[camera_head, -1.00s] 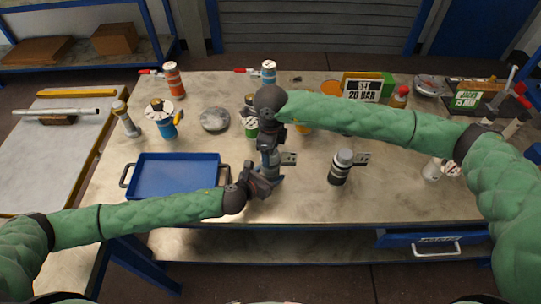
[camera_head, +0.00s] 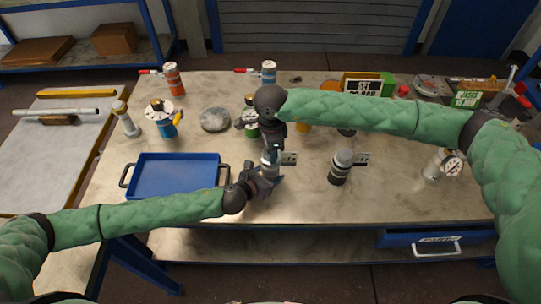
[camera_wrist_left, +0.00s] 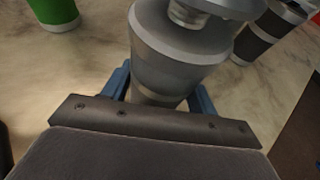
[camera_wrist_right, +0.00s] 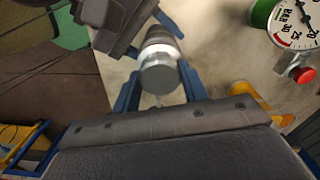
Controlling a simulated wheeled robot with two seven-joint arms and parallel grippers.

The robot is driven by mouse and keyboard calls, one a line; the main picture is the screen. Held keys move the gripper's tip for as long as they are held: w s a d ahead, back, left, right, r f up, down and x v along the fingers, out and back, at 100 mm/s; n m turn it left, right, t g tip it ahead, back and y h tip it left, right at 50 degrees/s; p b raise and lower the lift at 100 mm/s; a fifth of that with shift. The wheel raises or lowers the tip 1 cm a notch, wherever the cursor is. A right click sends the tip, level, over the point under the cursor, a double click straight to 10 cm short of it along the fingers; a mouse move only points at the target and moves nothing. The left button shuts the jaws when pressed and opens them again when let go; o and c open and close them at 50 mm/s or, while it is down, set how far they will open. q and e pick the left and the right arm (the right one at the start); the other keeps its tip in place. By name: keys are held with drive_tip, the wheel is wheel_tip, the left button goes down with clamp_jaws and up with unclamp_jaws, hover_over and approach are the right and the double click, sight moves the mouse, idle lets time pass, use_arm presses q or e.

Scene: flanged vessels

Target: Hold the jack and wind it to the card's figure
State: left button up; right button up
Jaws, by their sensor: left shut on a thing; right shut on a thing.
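The jack, a grey cylinder (camera_head: 269,158), stands upright near the table's front middle, partly hidden by my grippers. My left gripper (camera_head: 268,177) is shut around its body from the front left; the left wrist view shows the jack's grey collar (camera_wrist_left: 175,50) between the fingers. My right gripper (camera_head: 271,146) is above it, pointing down. In the right wrist view its blue fingers are on either side of the jack's round, pale top (camera_wrist_right: 158,75); it is shut on this top.
A blue tray (camera_head: 178,156) lies to the left. A dark banded vessel (camera_head: 340,168) stands right of the jack. A gauge dial (camera_head: 452,166) stands farther right. A green vessel (camera_head: 251,130) is behind my grippers. Bare table lies in front.

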drive_tip(key=shift+w+n, duration=0.1)
drive_tip(key=shift+n, duration=0.6)
drive_tip(key=o, duration=1)
drive_tip(key=shift+n, duration=0.3)
drive_tip(key=shift+o, duration=0.2)
drive_tip(key=shift+r, duration=3)
drive_tip(key=shift+r, duration=0.1)
wheel_tip(320, 180, up, 12)
